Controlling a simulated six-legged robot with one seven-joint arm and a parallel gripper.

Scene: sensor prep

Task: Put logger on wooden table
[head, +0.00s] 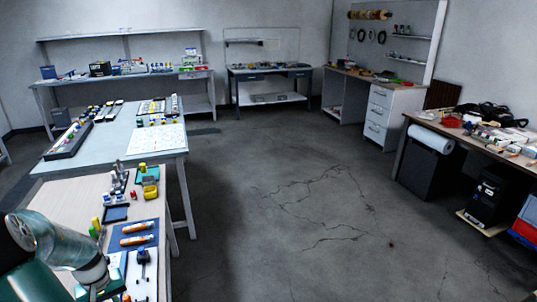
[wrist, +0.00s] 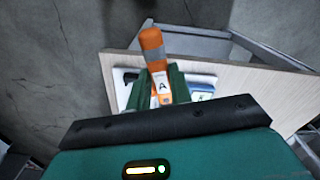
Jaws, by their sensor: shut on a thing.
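My gripper (wrist: 160,80) has green fingers shut on an orange stick-like piece with a white label marked A, which I take for the logger (wrist: 153,42). Its orange end sticks out beyond the fingers, over the edge of the wooden table (wrist: 115,70); I cannot tell whether it touches anything. In the head view the wooden table (head: 60,195) is at the lower left. My arm reaches over its near part, and the gripper (head: 98,287) is partly cut off at the bottom edge. The held piece is not clear there.
Two orange pieces (head: 137,239) lie on a blue mat on the wooden table. A dark tray (head: 115,213), a yellow bin (head: 150,192) and small parts stand beyond it. A grey-blue table (head: 115,125) adjoins behind.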

